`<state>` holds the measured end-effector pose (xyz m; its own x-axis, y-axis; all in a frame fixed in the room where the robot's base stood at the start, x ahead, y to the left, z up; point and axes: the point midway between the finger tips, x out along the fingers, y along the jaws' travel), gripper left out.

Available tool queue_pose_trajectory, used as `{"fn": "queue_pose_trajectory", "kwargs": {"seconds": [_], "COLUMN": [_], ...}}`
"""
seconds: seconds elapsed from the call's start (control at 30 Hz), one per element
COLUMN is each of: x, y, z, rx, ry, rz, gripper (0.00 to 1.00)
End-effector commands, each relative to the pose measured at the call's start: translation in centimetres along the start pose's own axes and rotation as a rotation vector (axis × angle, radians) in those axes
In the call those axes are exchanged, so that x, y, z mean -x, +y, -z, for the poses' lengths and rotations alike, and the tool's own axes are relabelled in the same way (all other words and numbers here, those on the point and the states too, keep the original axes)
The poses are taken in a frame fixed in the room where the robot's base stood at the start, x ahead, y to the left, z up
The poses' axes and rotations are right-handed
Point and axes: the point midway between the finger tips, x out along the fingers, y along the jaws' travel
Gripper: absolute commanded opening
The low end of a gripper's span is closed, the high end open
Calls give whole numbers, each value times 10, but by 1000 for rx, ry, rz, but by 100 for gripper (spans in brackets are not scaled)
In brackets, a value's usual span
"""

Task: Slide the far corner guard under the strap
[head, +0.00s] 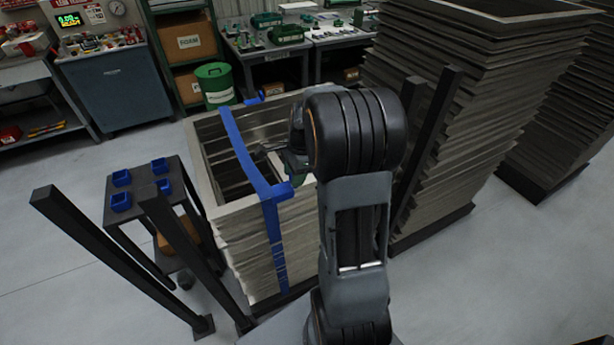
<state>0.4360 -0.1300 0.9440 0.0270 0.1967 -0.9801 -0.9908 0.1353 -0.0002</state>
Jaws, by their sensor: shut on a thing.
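A blue strap (242,148) runs over the open top of a stack of pale frames (237,211) and down its near side. A blue corner guard (284,190) shows at the near top edge, against the strap. My gripper (294,172) is right above it, partly hidden by my arm. The jaws appear shut on this blue guard, but the contact is hard to see. Another small blue piece (255,101) lies on the far rim, to the right of the strap's far end. I cannot tell whether it is a second guard.
Dark posts (90,255) stand left and right of the stack. A dark side table (140,188) with several blue bins is at its left. A tall stack of dark frames (450,120) stands close on the right. A green drum (215,84) and workbenches are behind. Floor is open at left.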

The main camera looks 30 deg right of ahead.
Motion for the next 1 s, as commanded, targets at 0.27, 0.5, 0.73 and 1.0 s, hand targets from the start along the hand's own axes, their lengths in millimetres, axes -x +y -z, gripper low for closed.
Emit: {"fn": "queue_pose_trajectory", "kwargs": {"seconds": [0.27, 0.5, 0.73, 1.0], "x": [-1, -4, -7, -8], "y": [0, 0, 0, 0], "z": [-7, -24, -38, -39], "rx": [0, 1, 1, 0], "ry": [-1, -1, -1, 0], "rz": [-1, -1, -1, -1], "gripper": [25, 25, 25, 25]}}
